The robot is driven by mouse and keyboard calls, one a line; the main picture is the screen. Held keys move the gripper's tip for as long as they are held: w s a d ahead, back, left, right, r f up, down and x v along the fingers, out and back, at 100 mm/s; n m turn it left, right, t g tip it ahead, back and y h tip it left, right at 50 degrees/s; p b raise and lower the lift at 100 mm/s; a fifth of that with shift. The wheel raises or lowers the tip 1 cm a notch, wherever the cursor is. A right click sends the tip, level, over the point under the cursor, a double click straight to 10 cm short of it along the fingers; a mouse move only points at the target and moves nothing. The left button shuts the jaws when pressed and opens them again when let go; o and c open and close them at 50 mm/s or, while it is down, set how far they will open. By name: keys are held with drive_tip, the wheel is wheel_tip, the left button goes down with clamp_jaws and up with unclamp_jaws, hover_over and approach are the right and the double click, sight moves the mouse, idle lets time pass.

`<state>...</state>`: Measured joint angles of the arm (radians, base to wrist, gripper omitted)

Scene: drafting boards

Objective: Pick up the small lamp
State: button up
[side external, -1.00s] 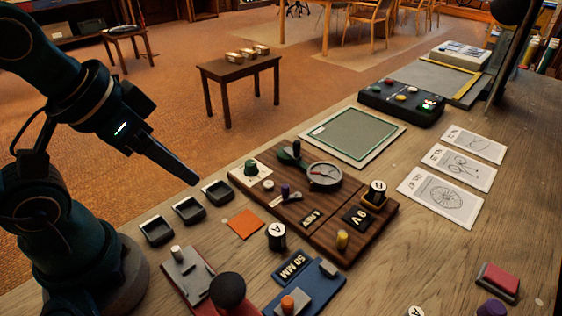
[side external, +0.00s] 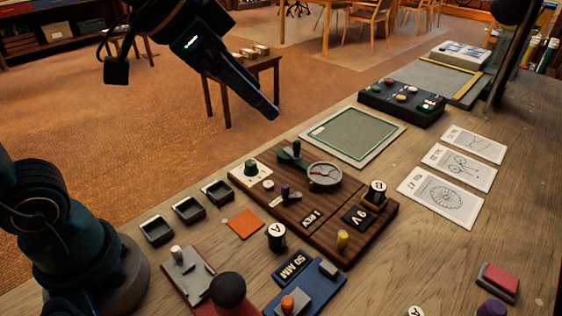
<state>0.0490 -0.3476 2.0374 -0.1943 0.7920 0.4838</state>
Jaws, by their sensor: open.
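I cannot single out the small lamp with certainty. On the brown wooden board (side external: 318,222), a green-topped piece on a white plate (side external: 251,170) sits at the left corner, and a yellow cylinder (side external: 342,240) stands near the front edge. The board also carries a round gauge (side external: 324,175), a dark green lever piece (side external: 290,152) and a cylinder marked B (side external: 376,192). My gripper (side external: 271,110) is open, raised above and beyond the board's far left side, touching nothing. Its fingers overlap in this side view, and nothing shows between them.
Small dark trays (side external: 157,231) and an orange square (side external: 244,224) lie left of the board. A cylinder marked A (side external: 276,236) and a blue plate (side external: 305,290) stand in front. A green panel (side external: 357,135) and printed cards (side external: 440,196) lie behind and right.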

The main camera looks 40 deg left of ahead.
drive_tip(key=w+d+m+h, duration=0.15)
drive_tip(key=w+d, duration=0.25)
drive_tip(key=w, duration=0.4)
drive_tip(key=m+g, duration=0.3)
hover_over(377, 186)
drive_tip(key=s+a, duration=0.2)
wheel_tip(377, 186, down, 15)
drive_tip(key=shift+n+h, duration=0.25)
drive_tip(key=shift+h, duration=0.1)
drive_tip(key=shift+x, duration=2.4)
clamp_jaws()
